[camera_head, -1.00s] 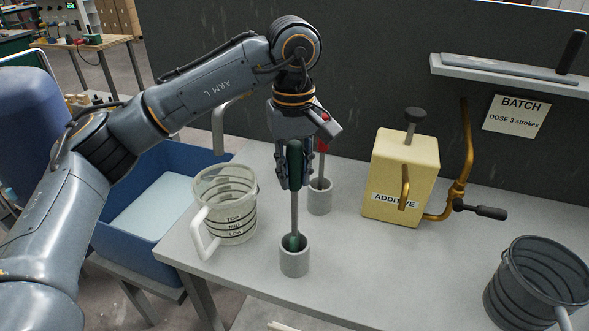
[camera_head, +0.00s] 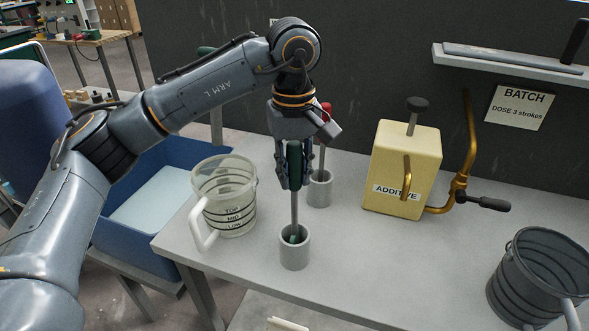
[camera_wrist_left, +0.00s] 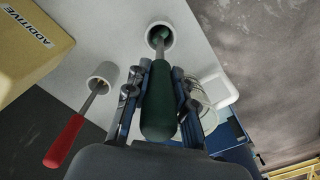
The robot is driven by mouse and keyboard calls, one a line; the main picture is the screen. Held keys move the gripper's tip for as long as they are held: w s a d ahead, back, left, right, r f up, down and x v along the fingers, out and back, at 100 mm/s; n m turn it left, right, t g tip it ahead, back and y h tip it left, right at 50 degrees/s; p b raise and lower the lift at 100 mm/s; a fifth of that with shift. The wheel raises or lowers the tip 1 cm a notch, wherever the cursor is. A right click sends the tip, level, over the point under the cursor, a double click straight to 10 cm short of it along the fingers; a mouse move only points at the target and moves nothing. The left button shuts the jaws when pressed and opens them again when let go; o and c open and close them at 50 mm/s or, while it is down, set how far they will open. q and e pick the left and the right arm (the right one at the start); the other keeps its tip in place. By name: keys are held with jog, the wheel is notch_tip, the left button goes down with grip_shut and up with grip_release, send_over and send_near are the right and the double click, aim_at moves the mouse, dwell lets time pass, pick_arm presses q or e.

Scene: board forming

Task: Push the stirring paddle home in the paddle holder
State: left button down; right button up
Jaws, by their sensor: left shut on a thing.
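The stirring paddle has a dark green handle (camera_head: 295,160) and a thin grey shaft (camera_head: 294,212). My left gripper (camera_head: 289,184) is shut around the handle and holds the paddle upright. The paddle's green lower end is inside the grey round paddle holder (camera_head: 294,254), below its rim. How deep it sits cannot be told. In the left wrist view the green handle (camera_wrist_left: 158,108) lies between the fingers, and the shaft runs into the holder (camera_wrist_left: 151,48). My right gripper is not in view.
A second grey holder (camera_head: 319,194) with a red-handled tool (camera_wrist_left: 64,140) stands just behind. A clear measuring jug (camera_head: 225,195) is at the left and the yellow additive box (camera_head: 400,165) at the right. A dark bucket (camera_head: 535,285) stands front right. Clear table lies between.

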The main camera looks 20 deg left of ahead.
aim_at(294, 144)
pick_arm(q)
jog(key=shift+f+b, duration=0.8)
jog(key=shift+f, duration=0.3)
jog(key=c, duration=1)
grip_release()
jog(key=shift+c, duration=0.2)
notch_tip(294, 144, up, 12)
jog(key=shift+s, duration=0.1)
